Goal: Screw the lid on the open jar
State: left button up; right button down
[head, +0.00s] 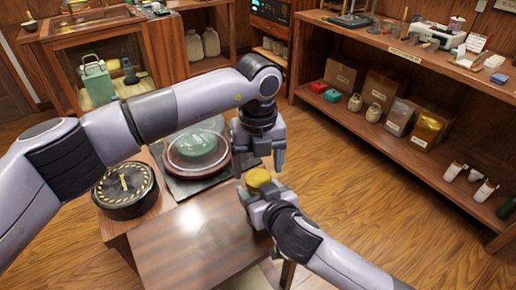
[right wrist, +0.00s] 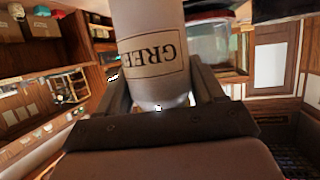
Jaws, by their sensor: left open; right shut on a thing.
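My right gripper (head: 257,195) is shut on a pale jar (right wrist: 152,55) with a dark-bordered label. In the right wrist view the label's letters appear upside down, starting "GREE". In the head view a round golden-yellow top (head: 258,178) shows above the right gripper's jaws, by the table's right edge. I cannot tell whether this is a seated lid or the jar's open mouth. My left gripper (head: 259,164) points down just above the yellow top, its fingers open and spread to either side. No separate lid shows between its fingers.
A wooden table (head: 190,240) has a clear, shiny front. Behind are a round glass-covered stand (head: 197,168) with a green object and a black drum (head: 125,192) with a yellow-striped top. Open floor lies between.

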aim_at(258, 178)
pick_arm(q)
jog(key=shift+f, duration=1.5)
jog(key=c, duration=1.1)
jog(key=m, duration=0.6)
jog(key=o, duration=1.2)
